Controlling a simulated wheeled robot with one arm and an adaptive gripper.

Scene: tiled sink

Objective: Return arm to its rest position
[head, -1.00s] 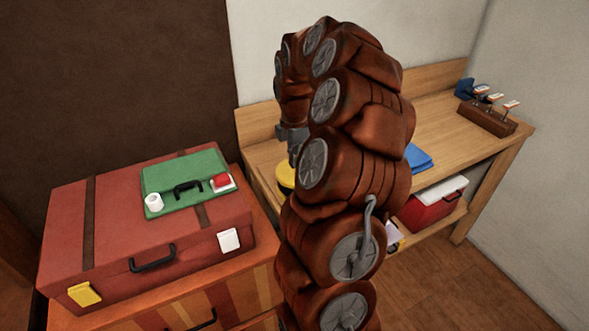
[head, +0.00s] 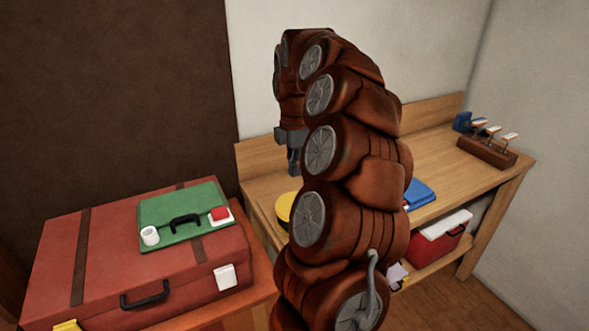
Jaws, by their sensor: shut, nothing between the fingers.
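My arm rises through the middle of the head view in a brown, padded cover with round grey discs at its joints. It bends over at the top and comes down on the left side. My gripper (head: 293,168) is small and grey, and hangs pointing down at the end of this bend. It is shut and empty. In the picture it lies over the left part of the wooden bench (head: 262,188), just above a yellow round object (head: 285,207). My arm hides part of the bench and of the yellow object.
A red suitcase (head: 110,270) with a green case (head: 165,205) on top lies at left. On the bench are a blue folded item (head: 420,192) and a brown block (head: 487,152) with upright pieces. A red cooler (head: 438,242) sits on the shelf below.

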